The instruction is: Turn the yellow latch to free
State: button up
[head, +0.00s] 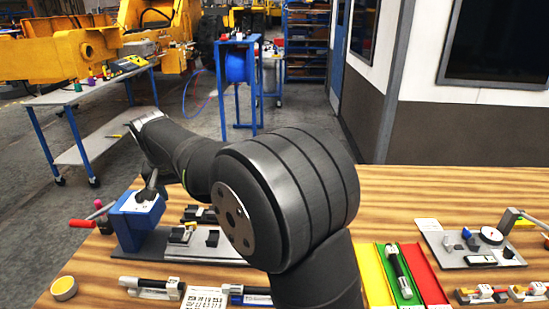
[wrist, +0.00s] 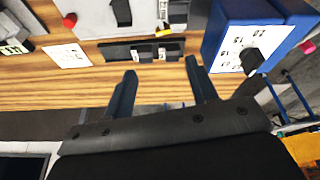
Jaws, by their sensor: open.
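A small yellow piece (wrist: 163,32), which looks like the latch, sits at the edge of a grey plate (wrist: 112,22) in the wrist view. Its turned position is too small to tell. It also shows in the head view (head: 190,225), right of the blue box. My gripper (wrist: 160,68) is open and empty, its two dark fingers apart over the wooden bench. The yellow piece lies beyond the fingertips, between them in the picture. In the head view my arm hides the gripper or leaves it hard to make out.
A blue box (wrist: 218,28) with a numbered white dial face and black knob (wrist: 252,60) stands right of the fingers. A black rail with white blocks (wrist: 143,50) lies just beyond them. Red, green and yellow strips (head: 428,275) lie at the bench's right.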

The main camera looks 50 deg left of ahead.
jog(key=w+r+n+g, duration=0.1)
jog(key=w+n+g, duration=0.65)
jog(key=n, duration=0.85)
jog(key=t, duration=0.2)
send_near(191, 223)
jog(key=d+v, duration=0.1)
jog(key=v, duration=0.9)
jog(key=w+d+r+m+t+y, duration=0.1)
jog(key=w+d+m, duration=0.1)
jog(key=w+d, duration=0.2)
jog(key=w+d+r+m+t, duration=0.1)
jog(key=w+d+m, duration=0.2)
jog(key=w, duration=0.8)
jog(key=d, duration=0.2)
jog(key=shift+w+d+r+m+y, duration=0.25)
jog(key=shift+r+m+y, duration=0.05)
jog(key=shift+r+y, duration=0.1)
jog(key=s+a+f+m+t, duration=0.2)
jog(key=s+a+m, duration=0.3)
jog(key=s, duration=0.7)
jog(key=s+a+f+m+t, duration=0.15)
jog(key=s+a+m, duration=0.35)
jog(key=s, duration=0.7)
jog(key=shift+h, duration=0.3)
jog(key=x, duration=1.7)
jog(key=shift+s+d+f, duration=0.2)
jog(key=shift+d+f, duration=0.05)
jog(key=shift+f, duration=0.3)
